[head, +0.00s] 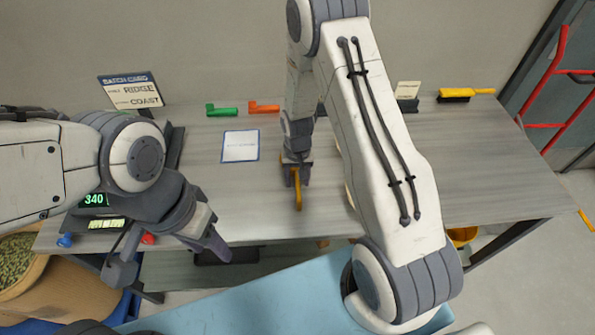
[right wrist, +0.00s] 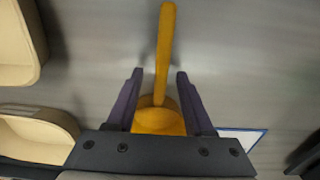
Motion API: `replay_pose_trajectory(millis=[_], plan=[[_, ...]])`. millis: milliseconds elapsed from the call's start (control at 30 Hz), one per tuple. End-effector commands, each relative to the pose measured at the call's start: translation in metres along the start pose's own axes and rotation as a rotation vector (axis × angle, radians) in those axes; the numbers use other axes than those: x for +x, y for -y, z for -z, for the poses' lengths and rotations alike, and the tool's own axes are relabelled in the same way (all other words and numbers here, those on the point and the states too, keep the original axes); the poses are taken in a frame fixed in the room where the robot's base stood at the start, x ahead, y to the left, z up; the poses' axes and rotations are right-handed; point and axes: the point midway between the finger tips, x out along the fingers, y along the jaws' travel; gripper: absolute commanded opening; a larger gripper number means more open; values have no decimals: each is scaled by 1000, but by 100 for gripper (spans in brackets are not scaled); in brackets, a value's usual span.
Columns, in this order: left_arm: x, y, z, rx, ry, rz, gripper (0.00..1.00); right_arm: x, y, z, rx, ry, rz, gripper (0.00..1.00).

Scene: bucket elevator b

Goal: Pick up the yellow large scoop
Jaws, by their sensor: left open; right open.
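The yellow large scoop (head: 297,194) is on the grey table, partly hidden by my right gripper in the head view. In the right wrist view the scoop (right wrist: 164,55) points its long handle away from the gripper, and its round cup lies between the two fingers. My right gripper (right wrist: 158,92) is open around the scoop, with a gap beside the handle; its fingers (head: 296,176) also show above the table in the head view. I cannot tell whether they touch the cup. My left gripper (head: 168,258) is open and empty near the table's front left edge.
A green scoop (head: 222,110) and an orange scoop (head: 264,108) lie at the back. A white card (head: 240,146) with a blue border lies left of the right gripper. A yellow brush (head: 467,95) is at back right. Beige containers (right wrist: 35,137) stand beside the right gripper.

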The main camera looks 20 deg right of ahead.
Motion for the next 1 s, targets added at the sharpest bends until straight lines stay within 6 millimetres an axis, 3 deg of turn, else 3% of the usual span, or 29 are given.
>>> replay_pose_trajectory(millis=[200,233,333,367,1000], plan=[[0,0,0,0,0,0,50,1,0,0,0,-1,0,52],[0,0,0,0,0,0,50,1,0,0,0,-1,0,45],[0,0,0,0,0,0,50,1,0,0,0,-1,0,7],[0,0,0,0,0,0,50,1,0,0,0,-1,0,0],[0,0,0,0,0,0,50,0,0,0,0,-1,0,0]])
